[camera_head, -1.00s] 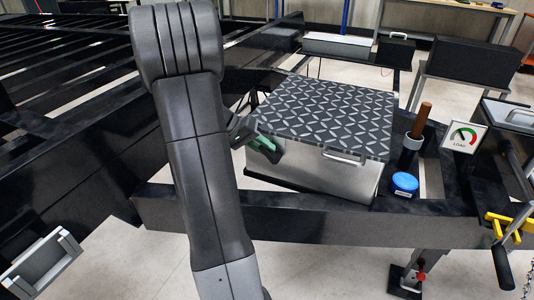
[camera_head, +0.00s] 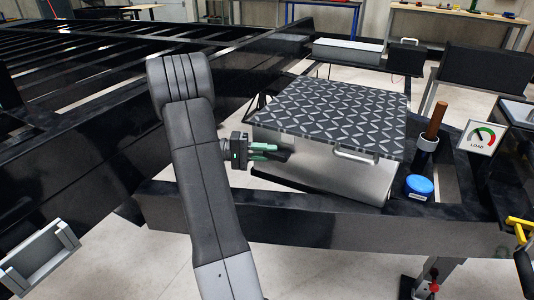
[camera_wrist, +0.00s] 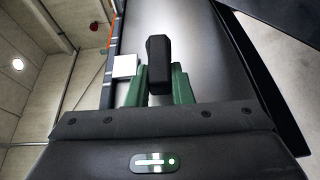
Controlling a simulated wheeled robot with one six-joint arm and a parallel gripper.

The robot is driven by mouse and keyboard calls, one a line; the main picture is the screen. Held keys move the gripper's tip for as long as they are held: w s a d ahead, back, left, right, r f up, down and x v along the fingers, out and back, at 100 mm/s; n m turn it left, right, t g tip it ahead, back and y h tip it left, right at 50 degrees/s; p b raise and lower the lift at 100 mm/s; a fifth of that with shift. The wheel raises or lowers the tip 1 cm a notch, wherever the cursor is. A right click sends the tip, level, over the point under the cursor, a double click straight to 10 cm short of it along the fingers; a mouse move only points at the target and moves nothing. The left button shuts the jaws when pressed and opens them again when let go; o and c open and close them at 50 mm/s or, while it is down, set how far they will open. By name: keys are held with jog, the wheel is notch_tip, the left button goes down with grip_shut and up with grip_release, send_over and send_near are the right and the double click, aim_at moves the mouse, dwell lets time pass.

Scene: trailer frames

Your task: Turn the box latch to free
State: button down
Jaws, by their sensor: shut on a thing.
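The metal box (camera_head: 335,172) stands on the black trailer frame, its dark diamond-plate lid (camera_head: 335,112) closed. My gripper (camera_head: 270,151) is at the box's left end, its green fingers reaching toward the side wall. In the wrist view, my gripper (camera_wrist: 161,84) is shut on a black latch handle (camera_wrist: 158,50), with one finger on each side of it. The handle stands out from the grey box wall. The latch's base is hidden behind the handle and fingers. In the head view the latch cannot be made out clearly.
A white square (camera_wrist: 125,66) is beside the latch. Black frame beams (camera_head: 330,219) surround the box.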

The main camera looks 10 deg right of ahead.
jog(key=shift+f+h, duration=0.15)
jog(key=shift+h, duration=0.15)
jog(key=c, duration=1.3)
grip_release()
jog(key=shift+a, duration=0.1)
jog(key=a, duration=0.4)
jog(key=w+a, duration=0.1)
jog(key=a, duration=0.2)
jog(key=w+a, duration=0.1)
jog(key=a, duration=0.3)
jog(key=shift+w+a+f, duration=0.1)
jog(key=shift+w+a, duration=0.1)
jog(key=shift+a, duration=0.1)
jog(key=shift+d, duration=0.1)
